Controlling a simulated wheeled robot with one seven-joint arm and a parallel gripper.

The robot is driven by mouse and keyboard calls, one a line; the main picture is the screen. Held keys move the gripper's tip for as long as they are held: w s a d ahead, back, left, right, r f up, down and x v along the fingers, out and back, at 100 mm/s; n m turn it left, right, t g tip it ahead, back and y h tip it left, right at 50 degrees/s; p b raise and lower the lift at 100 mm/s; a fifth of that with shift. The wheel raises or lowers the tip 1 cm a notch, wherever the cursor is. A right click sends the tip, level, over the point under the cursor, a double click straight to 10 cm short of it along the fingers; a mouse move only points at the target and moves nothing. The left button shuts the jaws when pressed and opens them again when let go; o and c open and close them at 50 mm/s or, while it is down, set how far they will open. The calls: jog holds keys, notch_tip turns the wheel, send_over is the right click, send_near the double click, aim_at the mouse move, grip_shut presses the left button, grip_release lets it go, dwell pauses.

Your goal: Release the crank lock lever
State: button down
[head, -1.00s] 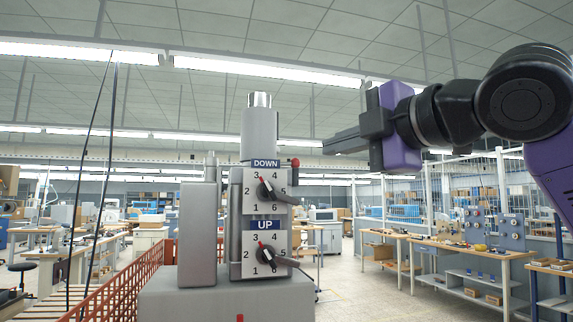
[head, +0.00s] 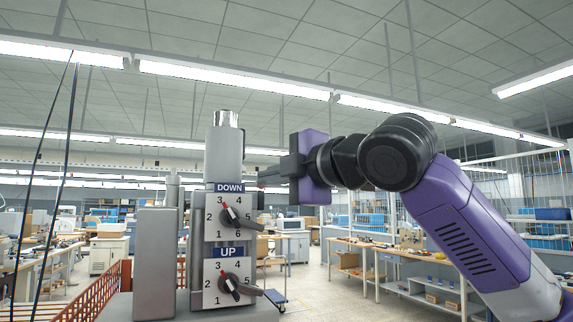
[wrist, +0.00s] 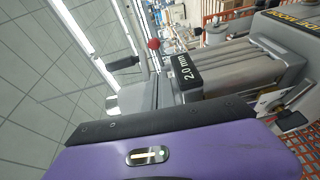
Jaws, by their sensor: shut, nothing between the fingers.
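The grey stamping machine (head: 155,250) carries a DOWN dial (head: 229,216) and an UP dial (head: 228,280), each with a black pointer knob. My gripper (head: 262,178) is shut and empty. Its dark fingers point left, beside the upper right of the DOWN panel; whether they touch anything there cannot be told. In the wrist view a small red ball knob (wrist: 153,44) shows, with a black crank handle (wrist: 122,63) to its left. In the head view the red knob is not visible, seemingly behind my fingers. Which part is the lock lever is not clearly shown.
An orange mesh fence (head: 95,300) stands at the machine's left. Workbenches (head: 400,262) with parts stand behind at right. Floor shows between.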

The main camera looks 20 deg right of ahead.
aim_at(248, 185)
jog(key=shift+w+d+f+p, duration=0.1)
jog(key=shift+w+d+p, duration=0.2)
jog(key=shift+w, duration=0.6)
jog(key=shift+w+d+p, duration=0.1)
jog(key=shift+w+p, duration=0.3)
jog(key=shift+w, duration=0.55)
jog(key=shift+w+d+f+p, duration=0.15)
jog(key=shift+w+p, duration=0.2)
jog(key=shift+w, duration=0.55)
jog(key=shift+s+d+r, duration=0.1)
jog(key=shift+d, duration=0.05)
